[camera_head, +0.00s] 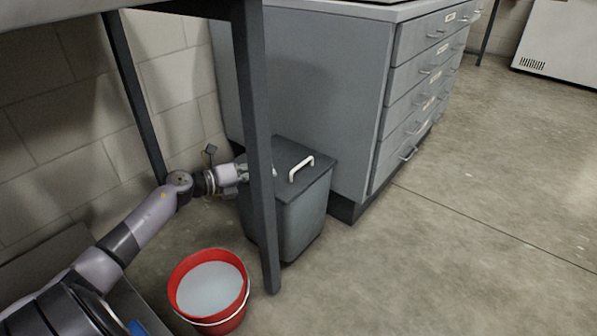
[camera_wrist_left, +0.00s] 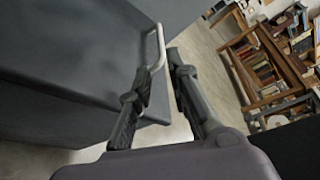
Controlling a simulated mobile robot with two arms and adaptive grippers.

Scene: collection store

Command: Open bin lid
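The bin (camera_head: 303,217) is a grey box standing against the side of the drawer cabinet. Its dark flat lid (camera_head: 287,155) is closed, with a pale bar handle (camera_head: 302,168) on top. In the left wrist view the lid (camera_wrist_left: 75,50) fills the left side, and the handle (camera_wrist_left: 158,47) shows just beyond the fingertips. My left gripper (camera_head: 270,172) is at the lid's left side, partly hidden by the table leg. My right gripper is not in view.
A dark table leg (camera_head: 259,150) stands directly in front of the gripper and bin. A red bucket (camera_head: 210,290) with pale contents sits on the floor close to my left arm. The drawer cabinet (camera_head: 310,90) borders the bin. Floor to the right is clear.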

